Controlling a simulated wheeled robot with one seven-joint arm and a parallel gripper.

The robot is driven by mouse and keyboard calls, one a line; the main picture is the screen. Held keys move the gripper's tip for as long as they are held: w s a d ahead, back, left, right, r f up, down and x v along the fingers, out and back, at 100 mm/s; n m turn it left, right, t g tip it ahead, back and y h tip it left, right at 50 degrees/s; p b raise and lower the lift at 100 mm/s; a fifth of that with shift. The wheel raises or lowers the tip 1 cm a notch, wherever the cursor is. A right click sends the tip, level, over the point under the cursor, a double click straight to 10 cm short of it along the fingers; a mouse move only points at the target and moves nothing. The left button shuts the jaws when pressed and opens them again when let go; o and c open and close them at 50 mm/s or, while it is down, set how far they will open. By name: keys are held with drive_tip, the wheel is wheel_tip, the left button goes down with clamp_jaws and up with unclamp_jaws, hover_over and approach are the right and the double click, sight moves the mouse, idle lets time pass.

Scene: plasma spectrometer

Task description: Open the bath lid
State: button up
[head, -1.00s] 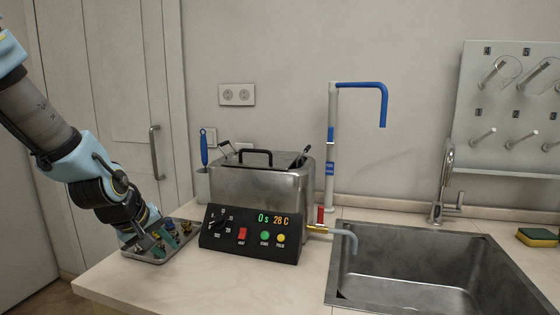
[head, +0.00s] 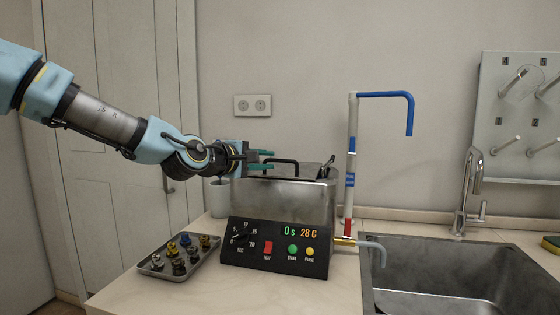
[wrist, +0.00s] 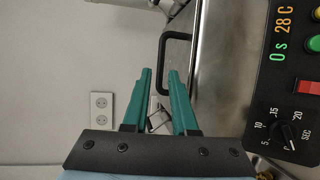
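The metal bath (head: 290,200) stands on the counter behind its black control panel, and its lid is down on top. The lid's black handle (head: 288,162) arches up from the lid; it also shows in the wrist view (wrist: 164,60), just ahead of the fingertips. My gripper (head: 270,160) comes in from the left at handle height, with its green fingers (wrist: 159,76) parted. I see nothing held between them. The fingers look close to the handle, but I cannot tell whether they touch it.
A control panel (head: 275,250) shows 0 s and 28 C. A tray of small parts (head: 150,268) lies at the left. A blue-topped pipe (head: 351,170), faucet (head: 468,200) and sink (head: 440,280) are at the right. A peg board (head: 520,120) hangs on the wall.

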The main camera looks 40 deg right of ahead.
sight(279, 161)
drive_tip(key=shift+p+x, duration=0.6)
drive_tip(key=shift+x, duration=2.55)
drive_tip(key=shift+s, duration=0.1)
clamp_jaws()
